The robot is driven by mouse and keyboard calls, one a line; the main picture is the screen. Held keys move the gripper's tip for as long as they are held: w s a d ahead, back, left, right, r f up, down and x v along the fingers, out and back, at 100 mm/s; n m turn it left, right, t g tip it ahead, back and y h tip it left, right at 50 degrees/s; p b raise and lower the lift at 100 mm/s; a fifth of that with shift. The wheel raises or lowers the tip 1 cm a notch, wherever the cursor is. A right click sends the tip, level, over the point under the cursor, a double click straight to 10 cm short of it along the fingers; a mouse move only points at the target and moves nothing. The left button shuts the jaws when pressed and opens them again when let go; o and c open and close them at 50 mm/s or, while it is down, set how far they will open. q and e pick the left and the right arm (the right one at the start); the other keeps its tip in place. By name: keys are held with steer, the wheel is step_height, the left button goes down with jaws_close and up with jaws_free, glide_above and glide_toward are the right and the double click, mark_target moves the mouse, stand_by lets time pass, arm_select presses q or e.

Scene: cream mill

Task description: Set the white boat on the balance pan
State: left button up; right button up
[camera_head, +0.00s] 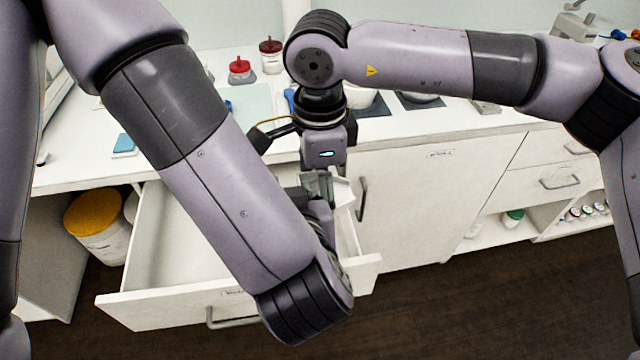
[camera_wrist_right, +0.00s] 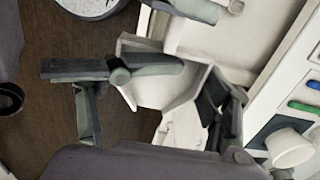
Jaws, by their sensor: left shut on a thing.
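The white boat (camera_head: 342,191) is a small angular open vessel held above the open drawer, below my right gripper (camera_head: 318,178). In the right wrist view the boat (camera_wrist_right: 165,82) lies between the wide-apart dark fingers of my right gripper (camera_wrist_right: 158,100). Those fingers look open around it; whether one touches the boat is unclear. My left gripper (camera_head: 322,208) is shut on the boat from below, partly hidden behind my left wrist. I cannot make out the balance pan with certainty.
The open drawer (camera_head: 160,250) juts out from the white counter (camera_head: 400,128). Red-lidded jars (camera_head: 271,57) stand at the back, and a blue item (camera_head: 124,144) lies at left. A yellow-lidded bucket (camera_head: 95,225) stands beside the drawer. Dark floor is clear in front at right.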

arm_select(q)
steer(key=shift+d, duration=0.1)
arm_select(e)
steer(key=c, duration=0.5)
arm_select(q)
steer(key=o, duration=0.9)
steer(key=shift+o, duration=0.3)
steer(key=shift+d, duration=0.1)
arm_select(e)
steer(key=shift+a, duration=0.1)
arm_select(q)
steer(key=shift+s+d+r, duration=0.1)
steer(key=shift+s, duration=0.05)
arm_select(e)
steer(key=shift+a, duration=0.1)
